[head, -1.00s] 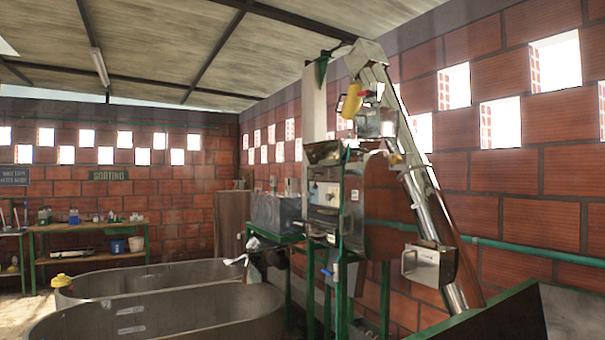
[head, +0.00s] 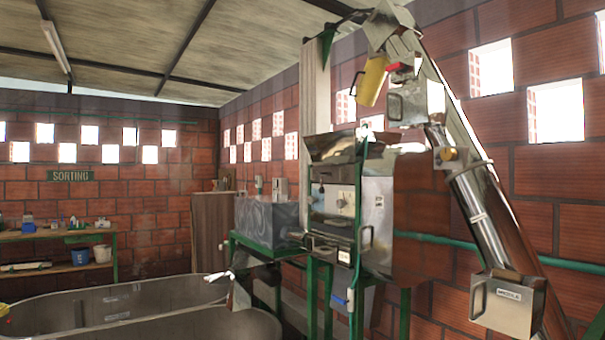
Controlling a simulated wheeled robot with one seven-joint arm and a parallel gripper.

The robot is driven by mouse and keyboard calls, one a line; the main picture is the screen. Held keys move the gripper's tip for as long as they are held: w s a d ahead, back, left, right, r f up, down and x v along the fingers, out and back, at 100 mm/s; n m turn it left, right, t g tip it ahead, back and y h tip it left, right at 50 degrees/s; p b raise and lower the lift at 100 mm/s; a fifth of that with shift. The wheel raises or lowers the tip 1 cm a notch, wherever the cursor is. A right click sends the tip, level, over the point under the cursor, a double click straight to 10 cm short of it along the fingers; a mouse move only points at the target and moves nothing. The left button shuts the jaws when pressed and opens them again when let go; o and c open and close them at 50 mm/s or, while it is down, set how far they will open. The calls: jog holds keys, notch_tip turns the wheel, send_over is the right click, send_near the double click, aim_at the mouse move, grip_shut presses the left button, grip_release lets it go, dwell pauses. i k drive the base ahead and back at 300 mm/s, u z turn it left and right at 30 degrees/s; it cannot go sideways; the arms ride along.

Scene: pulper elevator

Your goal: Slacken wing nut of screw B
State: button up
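The pulper elevator (head: 478,215) is a slanted metal tube rising to a head (head: 390,30) at the upper right. A metal box (head: 415,104) with a handle and a small red part (head: 403,67) sit below the head, beside a yellow cylinder (head: 372,82). A small brass-coloured part (head: 448,154) shows on the upper tube. A labelled metal box (head: 506,304) with a handle is at the tube's lower part. I cannot make out screw B or its wing nut at this size. My gripper is not in view.
The pulper (head: 340,205) stands on a green frame (head: 313,300) left of the elevator. Metal basins (head: 130,300) fill the lower left. A green pipe (head: 555,262) runs along the brick wall (head: 560,200). A workbench (head: 50,235) is at the far left.

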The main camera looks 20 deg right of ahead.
aim_at(342, 175)
jog(key=i, duration=1.8)
jog(key=z, duration=2.3)
jog(key=i, duration=1)
jog(key=u, duration=2.55)
